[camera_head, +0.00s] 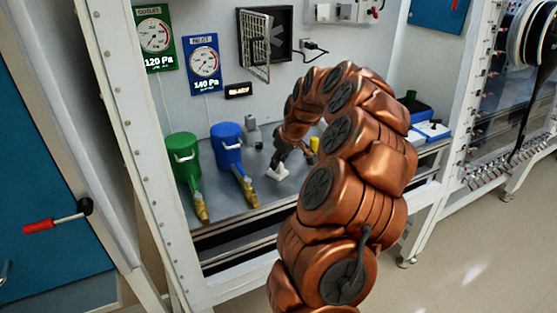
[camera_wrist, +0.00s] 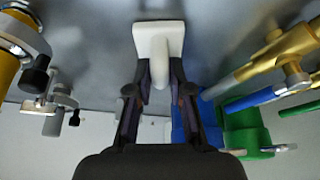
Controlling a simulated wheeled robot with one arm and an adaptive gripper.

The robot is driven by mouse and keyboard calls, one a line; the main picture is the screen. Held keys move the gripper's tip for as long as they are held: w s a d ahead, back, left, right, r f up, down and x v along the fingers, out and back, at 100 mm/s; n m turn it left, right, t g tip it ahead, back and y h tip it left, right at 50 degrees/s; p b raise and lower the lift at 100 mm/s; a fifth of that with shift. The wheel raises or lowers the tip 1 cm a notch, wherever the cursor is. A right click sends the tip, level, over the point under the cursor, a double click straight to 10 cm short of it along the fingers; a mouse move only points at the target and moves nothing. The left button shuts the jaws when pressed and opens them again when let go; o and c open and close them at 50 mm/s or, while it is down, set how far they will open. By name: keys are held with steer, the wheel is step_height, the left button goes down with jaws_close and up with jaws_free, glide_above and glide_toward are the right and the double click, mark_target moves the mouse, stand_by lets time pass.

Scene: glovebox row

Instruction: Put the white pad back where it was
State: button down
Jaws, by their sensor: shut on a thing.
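The white pad (camera_head: 277,172) is a small flat block with an upright grip, at or just above the grey worktop inside the glovebox bay. In the wrist view the white pad (camera_wrist: 146,34) shows its square plate, with the rounded grip running back between my fingers. My gripper (camera_head: 280,160) is shut on this grip; in the wrist view my gripper (camera_wrist: 161,88) has a finger on each side of it. I cannot tell whether the plate touches the worktop. My own arm hides part of the bay's right side.
A blue canister (camera_head: 227,145) and a green canister (camera_head: 183,155), with brass-ended valves in front, stand left of my gripper. A yellow part (camera_head: 314,145) stands to its right. Blue and white boxes (camera_head: 432,131) lie farther right. The worktop (camera_head: 262,190) by the pad is clear.

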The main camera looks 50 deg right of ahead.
steer(key=c, duration=1.1)
jaws_free()
steer(key=shift+o, duration=0.2)
steer(key=b+v, duration=0.2)
steer(key=v, duration=1)
steer(key=s+a+f+n+g+y, duration=0.1)
steer(key=s+a+n+g, duration=0.15)
steer(key=a, duration=2.35)
steer(key=s+a+f+m+g, duration=0.1)
steer(key=s+a+f, duration=0.2)
steer(key=s, duration=0.4)
steer(key=s+a+f+m+g, duration=0.1)
steer(key=s+a+f, duration=0.2)
steer(key=s, duration=0.5)
steer(key=s+a+f+m+g+h, duration=0.1)
steer(key=s+a+f+g, duration=0.1)
steer(key=s+a+f, duration=0.2)
steer(key=s+a, duration=0.1)
steer(key=s, duration=0.2)
steer(key=shift+s+a, duration=0.25)
steer(key=shift+s, duration=0.15)
